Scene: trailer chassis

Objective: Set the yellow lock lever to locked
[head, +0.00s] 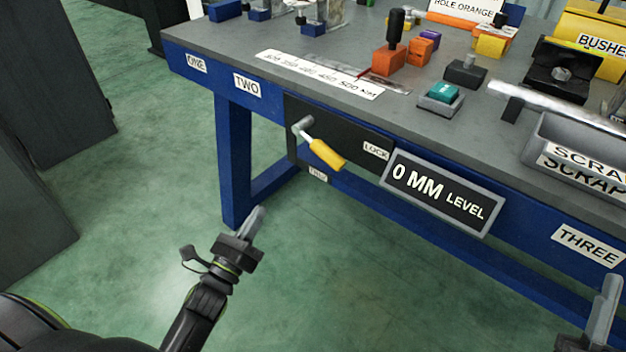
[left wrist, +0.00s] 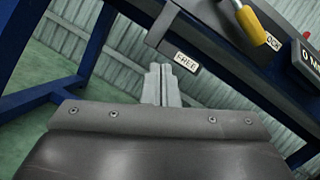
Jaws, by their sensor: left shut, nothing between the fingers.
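The yellow lock lever (head: 327,154) is mounted on a dark plate (head: 296,152) on the front of the blue bench. It slants down and to the right from its pivot, between the LOCK label (head: 376,151) and the FREE label (head: 318,173). In the left wrist view the yellow handle (left wrist: 252,22) shows at the top right, with the FREE label (left wrist: 186,62) beyond my fingertips. My left gripper (head: 256,218) is shut and empty, below and left of the lever and apart from it. My right gripper (head: 606,300) shows only partly at the lower right edge.
A sign reading 0 MM LEVEL (head: 438,193) hangs on the bench front right of the lever. A blue bench leg (head: 235,160) stands left of it. A teal button (head: 442,92) and orange block (head: 388,60) sit on top. The floor before the bench is clear.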

